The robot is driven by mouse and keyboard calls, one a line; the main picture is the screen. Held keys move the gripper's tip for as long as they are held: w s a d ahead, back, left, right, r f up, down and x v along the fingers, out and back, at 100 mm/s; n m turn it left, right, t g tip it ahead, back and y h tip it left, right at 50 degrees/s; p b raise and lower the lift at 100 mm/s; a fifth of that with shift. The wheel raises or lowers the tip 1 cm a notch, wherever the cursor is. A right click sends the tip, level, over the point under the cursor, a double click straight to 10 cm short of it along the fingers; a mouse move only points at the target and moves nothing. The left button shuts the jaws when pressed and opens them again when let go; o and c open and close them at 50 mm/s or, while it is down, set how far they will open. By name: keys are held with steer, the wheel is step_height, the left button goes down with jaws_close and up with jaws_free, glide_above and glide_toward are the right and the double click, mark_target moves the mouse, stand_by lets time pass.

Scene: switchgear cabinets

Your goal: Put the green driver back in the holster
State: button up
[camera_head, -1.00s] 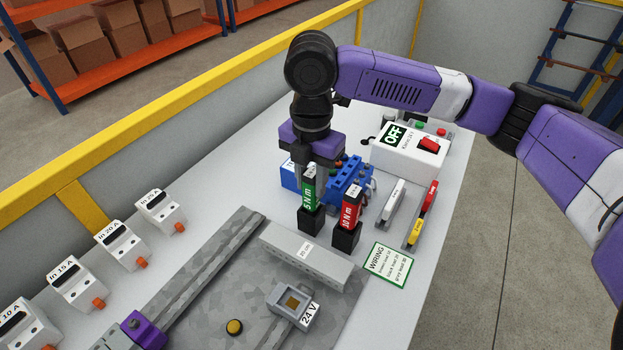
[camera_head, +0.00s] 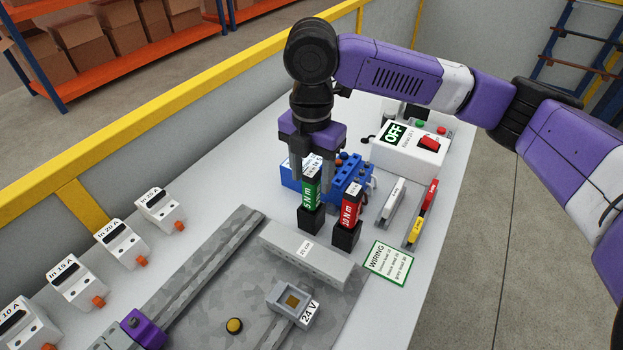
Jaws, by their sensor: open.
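The green driver (camera_head: 311,191), labelled 5 N m, stands upright in a black holster (camera_head: 310,219) on the bench. My gripper (camera_head: 311,176) is open, pointing down above the green driver, with its fingers around or just above the driver's top; I cannot tell whether they touch it. A red driver (camera_head: 350,208), labelled 10 N m, stands upright in a second black holster (camera_head: 344,236) to the right.
A blue terminal block (camera_head: 350,178) sits close behind the drivers. A grey duct (camera_head: 305,256) lies in front. A white OFF switch box (camera_head: 412,150) stands at back right. Several breakers (camera_head: 160,208) line the left side. The wiring card (camera_head: 388,263) lies flat at right.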

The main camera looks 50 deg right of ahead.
step_height(320, 180, up, 11)
steer(key=b, duration=0.1)
steer(key=shift+f, duration=0.2)
stand_by(0.5)
